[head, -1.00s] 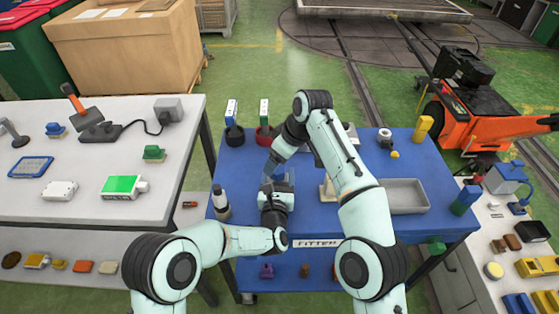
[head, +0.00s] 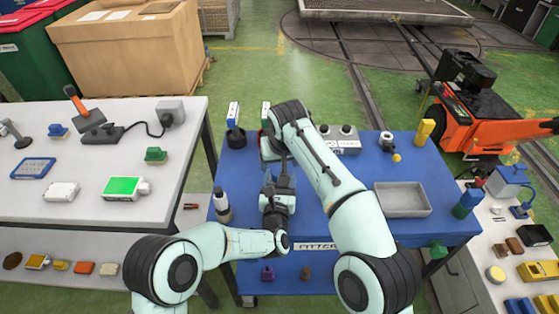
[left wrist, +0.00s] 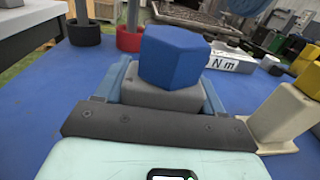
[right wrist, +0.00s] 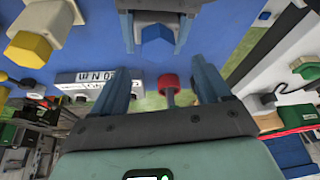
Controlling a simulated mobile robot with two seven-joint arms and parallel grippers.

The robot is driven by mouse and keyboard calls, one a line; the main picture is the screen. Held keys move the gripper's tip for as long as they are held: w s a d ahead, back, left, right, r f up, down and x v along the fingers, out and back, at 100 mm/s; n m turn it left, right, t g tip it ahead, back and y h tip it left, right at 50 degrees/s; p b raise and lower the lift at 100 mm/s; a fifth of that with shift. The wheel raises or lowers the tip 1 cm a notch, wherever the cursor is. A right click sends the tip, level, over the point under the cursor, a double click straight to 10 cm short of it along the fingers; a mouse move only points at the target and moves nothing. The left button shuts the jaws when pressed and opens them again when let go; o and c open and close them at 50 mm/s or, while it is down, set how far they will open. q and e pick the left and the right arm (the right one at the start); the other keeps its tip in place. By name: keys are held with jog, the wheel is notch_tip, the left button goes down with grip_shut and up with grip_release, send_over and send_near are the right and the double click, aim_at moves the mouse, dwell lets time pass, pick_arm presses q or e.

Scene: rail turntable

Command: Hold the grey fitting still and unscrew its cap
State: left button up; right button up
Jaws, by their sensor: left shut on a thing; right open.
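The grey fitting (left wrist: 160,93) is between the fingers of my left gripper (left wrist: 165,88) in the left wrist view, which is shut on it. Its blue six-sided cap (left wrist: 172,55) sits on top of it. In the right wrist view the cap (right wrist: 157,34) shows between the left gripper's fingers. My right gripper (right wrist: 160,80) is open and empty, its fingers reaching toward the cap but apart from it. In the head view both grippers meet over the blue table, and my right arm hides much of the fitting.
A cream block (left wrist: 280,118) stands close to the right of the left gripper in the left wrist view. A black cup (head: 235,138) and a red cup (left wrist: 130,38) stand at the back. A torque box (head: 345,140) and a grey tray (head: 402,200) are on the blue table.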

jog(key=m+h, duration=0.1)
jog(key=m, duration=0.2)
jog(key=shift+a, duration=0.1)
jog(key=shift+f, duration=2.05)
jog(key=c, duration=1.3)
jog(key=n, duration=0.1)
jog(key=n+y, duration=0.1)
jog(key=n, duration=0.2)
jog(key=shift+d+n+y, duration=0.25)
jog(key=shift+n+y, duration=0.05)
jog(key=shift+y, duration=0.1)
jog(key=shift+c, duration=0.2)
jog(key=shift+a+n+g, duration=0.1)
jog(key=shift+n+g, duration=0.2)
jog(key=shift+n, duration=0.3)
